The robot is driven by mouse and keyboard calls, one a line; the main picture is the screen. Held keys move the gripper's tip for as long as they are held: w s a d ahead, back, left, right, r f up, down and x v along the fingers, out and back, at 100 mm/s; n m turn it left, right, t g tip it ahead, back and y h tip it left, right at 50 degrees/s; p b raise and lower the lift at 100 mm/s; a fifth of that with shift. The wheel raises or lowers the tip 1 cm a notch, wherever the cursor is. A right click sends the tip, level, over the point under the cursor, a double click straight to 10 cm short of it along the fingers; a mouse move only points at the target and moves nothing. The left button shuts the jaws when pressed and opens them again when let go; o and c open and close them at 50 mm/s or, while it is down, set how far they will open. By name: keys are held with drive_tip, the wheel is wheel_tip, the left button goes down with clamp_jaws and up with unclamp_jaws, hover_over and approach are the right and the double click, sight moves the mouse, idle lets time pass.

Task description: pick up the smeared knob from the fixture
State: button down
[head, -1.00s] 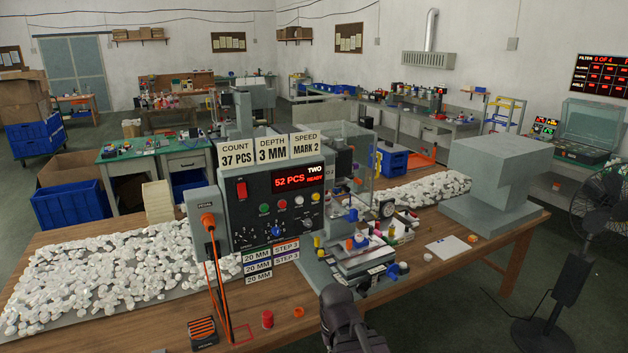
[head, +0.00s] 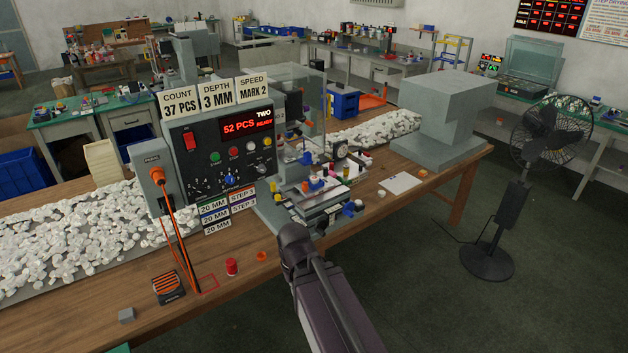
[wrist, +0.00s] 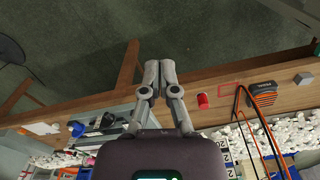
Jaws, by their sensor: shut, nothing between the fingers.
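The pad printer (head: 222,150) stands on the wooden bench in the head view. Its fixture (head: 322,207) is at the printer's front right, near the bench edge. A small pale knob (head: 315,181) shows above the fixture beside blue parts; it is too small to tell whether it is smeared. In the wrist view my gripper (wrist: 159,66) is shut and empty, with its fingertips together over the bench edge and floor, apart from the fixture. My arm reaches toward the bench in the head view, but I cannot make out the fingers there.
White pieces (head: 90,230) cover the bench left. A grey block-shaped machine (head: 440,115) stands at the right end.

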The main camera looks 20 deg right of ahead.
idle(0.4)
drive_tip(key=c, duration=0.6)
unclamp_jaws()
drive_tip(key=shift+d, duration=0.1)
